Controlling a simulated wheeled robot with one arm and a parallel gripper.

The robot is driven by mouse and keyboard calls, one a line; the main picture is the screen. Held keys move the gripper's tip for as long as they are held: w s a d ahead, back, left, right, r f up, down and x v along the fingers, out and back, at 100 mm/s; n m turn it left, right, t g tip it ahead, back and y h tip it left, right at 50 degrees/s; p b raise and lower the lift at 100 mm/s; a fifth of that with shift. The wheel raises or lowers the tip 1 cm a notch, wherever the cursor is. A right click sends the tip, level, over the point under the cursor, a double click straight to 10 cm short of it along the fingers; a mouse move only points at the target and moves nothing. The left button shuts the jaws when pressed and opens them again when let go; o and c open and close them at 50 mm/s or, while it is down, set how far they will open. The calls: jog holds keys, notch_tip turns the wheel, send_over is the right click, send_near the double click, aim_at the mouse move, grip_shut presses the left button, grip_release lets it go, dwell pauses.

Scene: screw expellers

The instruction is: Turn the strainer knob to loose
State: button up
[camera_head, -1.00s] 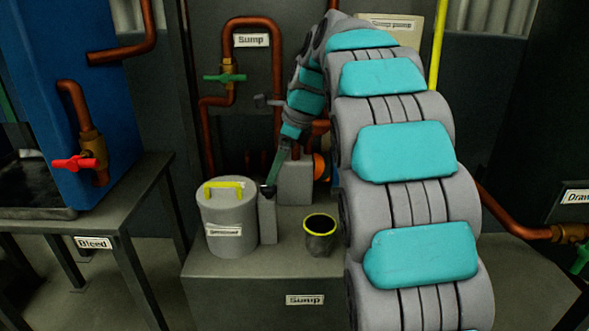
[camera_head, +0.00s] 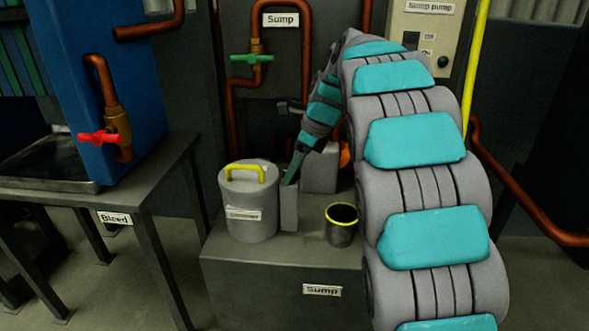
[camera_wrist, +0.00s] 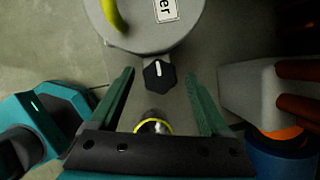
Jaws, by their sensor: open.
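The strainer is a grey round canister (camera_head: 247,212) with a yellow lid handle (camera_head: 245,170), left of centre on the sump stand in the head view. The strainer knob (camera_wrist: 159,74) is a black hexagonal knob with a white pointer mark, seen from above in the wrist view; in the head view my gripper hides it. My gripper (camera_wrist: 161,85) is open, with its green fingers on either side of the knob in the picture and apart from it. In the head view my gripper (camera_head: 294,165) is above the grey post (camera_head: 289,208) beside the canister.
A yellow-rimmed cup (camera_head: 341,232) stands on the sump stand (camera_head: 240,265), right of the post. Copper pipes and a green valve (camera_head: 252,58) are behind. A blue tank with a red valve (camera_head: 99,138) is at left. A switch panel (camera_head: 420,45) is at back right.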

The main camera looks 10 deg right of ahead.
grip_shut()
dwell(0.6)
